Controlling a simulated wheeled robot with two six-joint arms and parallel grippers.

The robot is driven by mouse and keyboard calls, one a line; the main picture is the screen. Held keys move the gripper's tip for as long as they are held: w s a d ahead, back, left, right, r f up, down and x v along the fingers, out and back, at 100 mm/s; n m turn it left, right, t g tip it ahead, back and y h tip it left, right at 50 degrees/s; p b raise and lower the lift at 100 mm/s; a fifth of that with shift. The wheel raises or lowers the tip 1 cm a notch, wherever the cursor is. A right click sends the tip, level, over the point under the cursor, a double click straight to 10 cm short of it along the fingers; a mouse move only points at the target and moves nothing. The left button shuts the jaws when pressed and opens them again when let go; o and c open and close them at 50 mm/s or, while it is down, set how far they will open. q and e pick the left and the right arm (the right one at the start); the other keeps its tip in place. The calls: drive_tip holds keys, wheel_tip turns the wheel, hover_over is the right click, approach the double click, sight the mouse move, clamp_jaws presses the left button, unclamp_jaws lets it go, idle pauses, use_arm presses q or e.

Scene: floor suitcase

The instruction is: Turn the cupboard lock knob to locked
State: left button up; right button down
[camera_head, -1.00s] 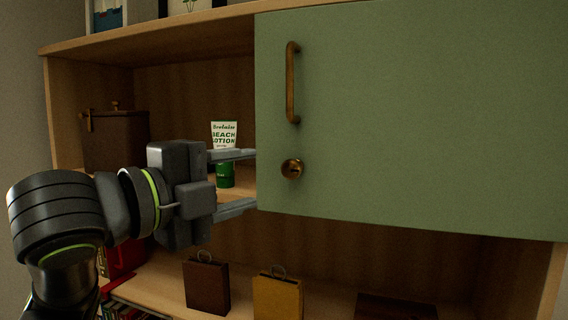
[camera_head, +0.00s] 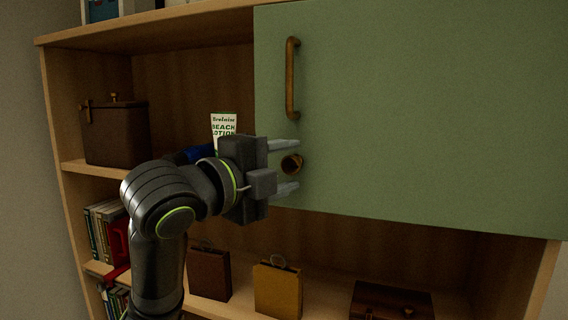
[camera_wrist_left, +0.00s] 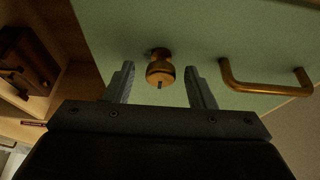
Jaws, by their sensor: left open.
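The green cupboard door (camera_head: 420,110) has a round brass lock knob (camera_head: 291,164) near its lower left corner, below a long brass handle (camera_head: 292,78). My left gripper (camera_head: 287,166) is open, with one finger above the knob and one below it in the head view. In the left wrist view the knob (camera_wrist_left: 160,70) stands between the two open fingers (camera_wrist_left: 160,86), with a gap on each side. A small dark slot shows on the knob's face. Its locked or unlocked state cannot be told. My right gripper is not in view.
A Beach Lotion tube (camera_head: 223,124) stands on the shelf behind my left arm. A brown box (camera_head: 115,132) and books (camera_head: 104,228) are at left. Brown (camera_head: 209,273) and yellow (camera_head: 277,290) bags and a dark wooden box (camera_head: 392,301) are below the door.

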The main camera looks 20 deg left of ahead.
use_arm(q)
drive_tip(key=c, duration=1)
drive_tip(key=shift+o, duration=0.2)
